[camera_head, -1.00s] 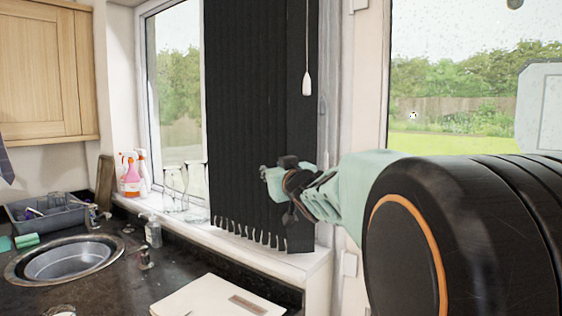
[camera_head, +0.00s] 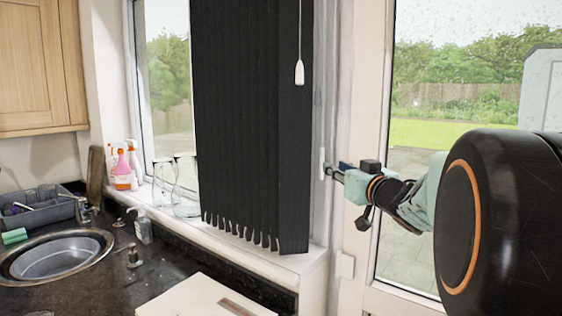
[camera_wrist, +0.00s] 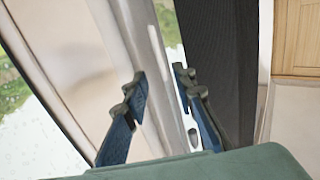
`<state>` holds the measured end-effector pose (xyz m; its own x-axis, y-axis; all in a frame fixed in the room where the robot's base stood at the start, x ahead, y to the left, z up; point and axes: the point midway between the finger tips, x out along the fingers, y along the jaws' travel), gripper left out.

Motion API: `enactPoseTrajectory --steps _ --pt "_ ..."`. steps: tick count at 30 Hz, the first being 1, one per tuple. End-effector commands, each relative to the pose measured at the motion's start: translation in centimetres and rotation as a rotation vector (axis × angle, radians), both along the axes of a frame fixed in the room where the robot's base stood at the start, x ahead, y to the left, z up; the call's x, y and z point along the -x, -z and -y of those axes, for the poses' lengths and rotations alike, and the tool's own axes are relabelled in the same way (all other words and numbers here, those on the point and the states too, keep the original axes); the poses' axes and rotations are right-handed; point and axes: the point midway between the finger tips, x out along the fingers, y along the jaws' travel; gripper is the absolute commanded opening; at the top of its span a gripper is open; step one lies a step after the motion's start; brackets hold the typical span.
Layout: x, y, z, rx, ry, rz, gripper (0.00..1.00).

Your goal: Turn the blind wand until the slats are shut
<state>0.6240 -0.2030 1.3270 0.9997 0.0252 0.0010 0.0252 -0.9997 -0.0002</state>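The black vertical blind (camera_head: 240,120) hangs in front of the window, its slats bunched close together with a ragged lower edge. A thin white cord or wand with a white pendant end (camera_head: 299,72) hangs in front of its right part. My gripper (camera_head: 329,172) is right of the blind and below the pendant, apart from both in the head view. In the wrist view my gripper (camera_wrist: 160,73) has its two fingers apart, with nothing held between them. The dark blind (camera_wrist: 222,60) stands beyond the right finger. I cannot make out the pendant in the wrist view.
A small white upright piece (camera_head: 322,160), perhaps a window handle, is by my fingertips. The sill (camera_head: 270,262) carries clear glass bottles (camera_head: 184,185) and spray bottles (camera_head: 125,165). A sink (camera_head: 55,257) is at left, and a glazed door (camera_head: 440,110) at right.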

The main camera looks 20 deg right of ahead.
Motion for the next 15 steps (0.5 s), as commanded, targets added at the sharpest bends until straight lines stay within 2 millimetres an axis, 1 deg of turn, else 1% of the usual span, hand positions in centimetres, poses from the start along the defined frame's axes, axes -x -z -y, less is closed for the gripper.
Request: enactPoseTrajectory --steps 1,3,9,12,15 --pt "-1.1 0.1 -0.1 -0.001 -0.003 -0.001 0.25" --pt "-2.5 0.1 -0.1 -0.002 -0.003 -0.001 0.25" --pt "-5.8 0.1 -0.2 -0.002 -0.001 0.000 0.25" --pt "-6.9 0.0 -0.2 0.000 -0.001 -0.001 0.25" --pt "-7.6 0.0 -0.2 0.000 0.000 0.000 0.25"
